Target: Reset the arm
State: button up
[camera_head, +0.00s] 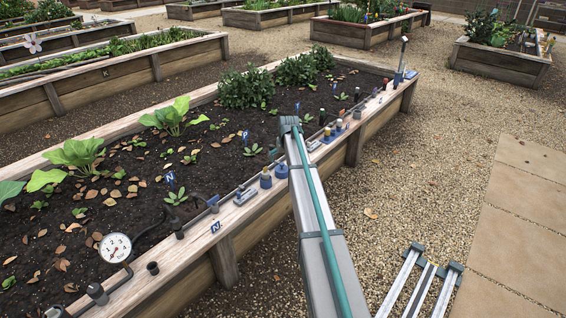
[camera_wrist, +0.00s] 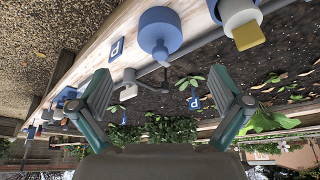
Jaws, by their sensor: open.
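My gripper (camera_wrist: 158,92) shows in the wrist view with its two fingers wide apart and nothing between them. The wrist picture is upside down, with the raised bed's wooden rim (camera_wrist: 100,48) and dark soil (camera_wrist: 185,75) beyond the fingers. In the head view my arm (camera_head: 318,225) reaches from the bottom up to the rim of the near bed (camera_head: 225,232). Its far end is near the middle of that rim. I cannot make out the fingers there.
Blue fittings (camera_head: 266,178) and a pipe line the near rim. A pressure gauge (camera_head: 115,247) stands at left, and a tall handled tool (camera_head: 401,62) at the far corner. Leafy plants (camera_head: 78,155) grow in the soil.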

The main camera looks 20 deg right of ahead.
jog(key=shift+v, duration=0.95)
